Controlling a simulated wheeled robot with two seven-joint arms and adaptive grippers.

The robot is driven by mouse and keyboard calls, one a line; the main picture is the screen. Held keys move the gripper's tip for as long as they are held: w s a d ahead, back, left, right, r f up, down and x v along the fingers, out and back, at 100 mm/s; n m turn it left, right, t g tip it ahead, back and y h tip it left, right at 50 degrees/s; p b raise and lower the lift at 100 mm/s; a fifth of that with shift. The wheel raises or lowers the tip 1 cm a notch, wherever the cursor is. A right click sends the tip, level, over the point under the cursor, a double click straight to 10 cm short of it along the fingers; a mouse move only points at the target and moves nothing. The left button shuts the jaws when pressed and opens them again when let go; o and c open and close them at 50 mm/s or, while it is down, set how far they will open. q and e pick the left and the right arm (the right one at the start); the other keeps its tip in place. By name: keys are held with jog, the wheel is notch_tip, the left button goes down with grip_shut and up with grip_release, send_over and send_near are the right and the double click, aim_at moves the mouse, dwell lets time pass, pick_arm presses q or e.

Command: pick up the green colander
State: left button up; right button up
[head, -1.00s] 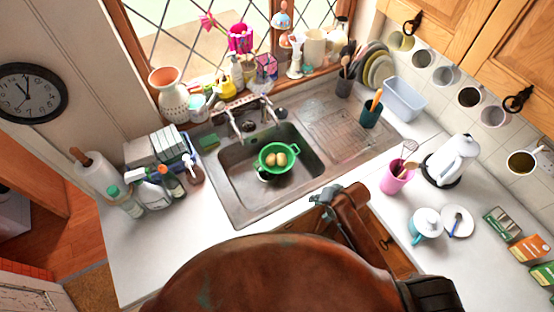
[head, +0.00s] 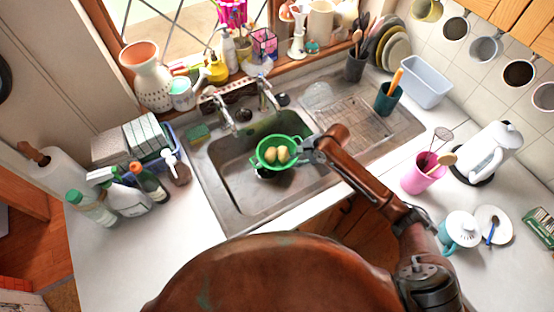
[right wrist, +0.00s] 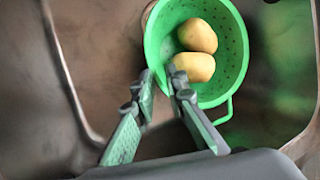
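The green colander (head: 270,164) sits in the left basin of the sink, with two yellow potatoes (head: 277,155) inside. In the right wrist view the colander (right wrist: 236,60) shows its perforated inner wall, the potatoes (right wrist: 196,50) and a loop handle at lower right. My right gripper (head: 303,150) is over the basin at the colander's right side. In its wrist view the fingertips (right wrist: 164,78) are apart at the near rim, with a bit of green between them. I cannot tell whether they touch it. My left gripper is not in view.
The steel sink (head: 232,205) has a faucet (head: 262,95) behind it and a ribbed drainboard on the right. Spray bottles (head: 125,195) stand on the left counter. A pink utensil cup (head: 418,178) and a white kettle (head: 492,152) stand on the right.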

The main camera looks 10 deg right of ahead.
jog(key=x, duration=0.5)
jog(key=b+x, duration=0.1)
jog(key=x, duration=0.2)
jog(key=shift+s+a, duration=0.2)
jog(key=shift+s, duration=0.05)
jog(key=shift+c, duration=0.3)
grip_shut()
jog(key=shift+r, duration=0.1)
